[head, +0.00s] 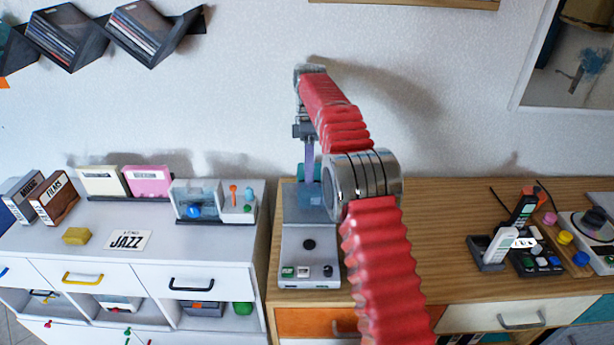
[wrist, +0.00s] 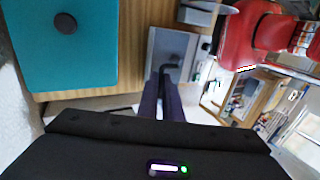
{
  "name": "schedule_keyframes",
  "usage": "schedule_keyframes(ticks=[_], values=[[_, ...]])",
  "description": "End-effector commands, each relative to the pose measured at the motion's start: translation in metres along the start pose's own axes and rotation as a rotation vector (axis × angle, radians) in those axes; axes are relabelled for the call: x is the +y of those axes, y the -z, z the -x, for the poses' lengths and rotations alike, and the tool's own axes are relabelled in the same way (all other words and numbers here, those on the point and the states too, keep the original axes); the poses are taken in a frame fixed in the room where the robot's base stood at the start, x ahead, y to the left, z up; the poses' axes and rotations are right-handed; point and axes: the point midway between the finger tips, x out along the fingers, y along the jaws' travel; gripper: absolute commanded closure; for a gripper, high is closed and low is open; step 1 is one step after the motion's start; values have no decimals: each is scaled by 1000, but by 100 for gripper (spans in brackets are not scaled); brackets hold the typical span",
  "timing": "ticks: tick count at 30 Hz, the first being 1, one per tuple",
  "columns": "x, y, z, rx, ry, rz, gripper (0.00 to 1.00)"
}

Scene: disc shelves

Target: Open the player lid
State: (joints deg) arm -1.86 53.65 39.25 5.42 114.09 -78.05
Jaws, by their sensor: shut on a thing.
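The player (head: 295,263) is a light grey box with a dark round knob and small buttons, on the left end of the wooden cabinet top. Its blue-grey lid (head: 303,205) is at the back of the player, below my gripper; how far it is raised is hard to tell. My gripper (head: 309,175) points down, shut on the lid by its upper part. In the wrist view my dark fingers (wrist: 164,75) are close together in front of the grey lid (wrist: 180,48).
A teal panel with a dark knob (wrist: 95,60) shows in the wrist view. A white cabinet (head: 150,265) with cases and a sorter stands left, across a narrow gap. Handsets and coloured knobs (head: 520,245) are at right. The middle wooden top (head: 435,235) is clear.

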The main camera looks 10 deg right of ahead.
Motion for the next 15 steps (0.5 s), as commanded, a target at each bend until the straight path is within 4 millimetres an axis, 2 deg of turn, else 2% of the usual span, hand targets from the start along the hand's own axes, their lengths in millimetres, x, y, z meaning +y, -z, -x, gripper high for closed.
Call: schedule_keyframes(ticks=[4,5,12,15], values=[[0,-1,0,-1,1,-1,100],[0,-1,0,-1,1,-1,92],[0,-1,0,-1,-1,0,75],[0,0,0,-1,-1,0,75]])
